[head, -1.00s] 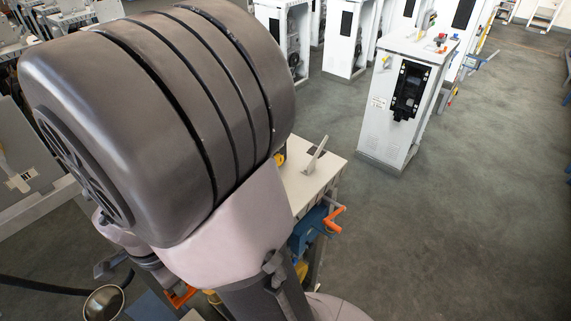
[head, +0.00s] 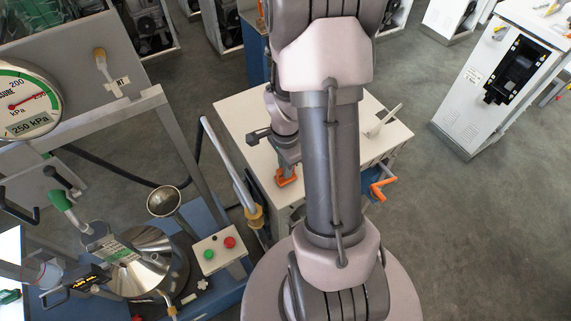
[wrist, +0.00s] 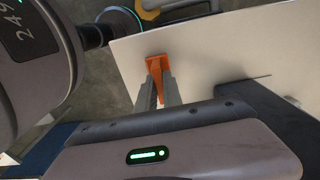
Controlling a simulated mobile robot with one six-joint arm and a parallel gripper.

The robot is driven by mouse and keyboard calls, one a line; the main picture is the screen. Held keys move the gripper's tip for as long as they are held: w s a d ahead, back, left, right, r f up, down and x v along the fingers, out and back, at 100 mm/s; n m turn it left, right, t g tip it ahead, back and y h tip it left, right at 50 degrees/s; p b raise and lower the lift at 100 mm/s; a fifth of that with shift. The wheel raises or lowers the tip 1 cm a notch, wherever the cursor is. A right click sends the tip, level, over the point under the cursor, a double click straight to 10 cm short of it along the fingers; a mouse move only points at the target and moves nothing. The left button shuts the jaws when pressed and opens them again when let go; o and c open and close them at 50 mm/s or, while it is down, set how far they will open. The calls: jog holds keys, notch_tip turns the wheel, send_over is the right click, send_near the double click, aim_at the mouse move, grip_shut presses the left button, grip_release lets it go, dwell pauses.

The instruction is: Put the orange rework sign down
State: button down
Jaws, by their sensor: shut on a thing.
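The orange rework sign (head: 287,179) is between the fingers of my gripper (head: 286,166), over the left part of a white tabletop (head: 238,112). In the wrist view the orange sign (wrist: 158,68) shows between the two grey fingertips of my gripper (wrist: 157,88), at the edge of the white tabletop (wrist: 225,45). The gripper is shut on the sign. Only a small orange part shows, and any writing on it cannot be read. I cannot tell whether the sign touches the tabletop.
A pale upright piece (head: 383,120) stands on the right of the tabletop. A blue device with an orange handle (head: 382,189) is at its right edge. A rig with a pressure gauge (head: 25,103), funnel (head: 162,201) and button box (head: 217,250) is at left.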

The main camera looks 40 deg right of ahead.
jog(key=shift+w+d+f, duration=0.1)
jog(key=shift+f, duration=0.25)
jog(key=c, duration=1.5)
grip_release()
